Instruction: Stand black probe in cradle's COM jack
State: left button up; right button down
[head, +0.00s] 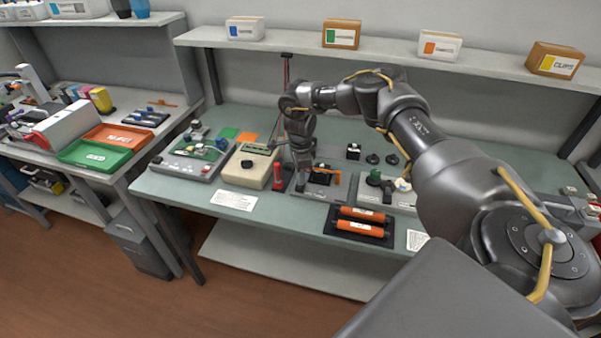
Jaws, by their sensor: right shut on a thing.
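My right gripper (302,166) points down over the middle of the bench, between the cream meter and a grey fixture. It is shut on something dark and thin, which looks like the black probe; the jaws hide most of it. A red probe (278,177) stands upright in the dark cradle (288,186) beside the cream meter (252,166), just left of the gripper. The COM jack is too small and covered to make out. My left gripper is not in view.
A grey fixture (322,190) with an orange part stands just right of the gripper. A black tray (359,226) with orange cartridges lies in front. A grey board (187,161) is at left. A thin post (287,68) with a red lead rises behind my wrist.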

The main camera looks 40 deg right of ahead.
jog(key=shift+f, duration=0.2)
dwell(0.5)
jog(key=c, duration=1.2)
grip_release()
jog(key=shift+r+b, duration=0.3)
jog(key=shift+r, duration=0.3)
notch_tip(320, 180, up, 10)
jog(key=shift+f+b, duration=0.15)
jog(key=shift+b, duration=0.95)
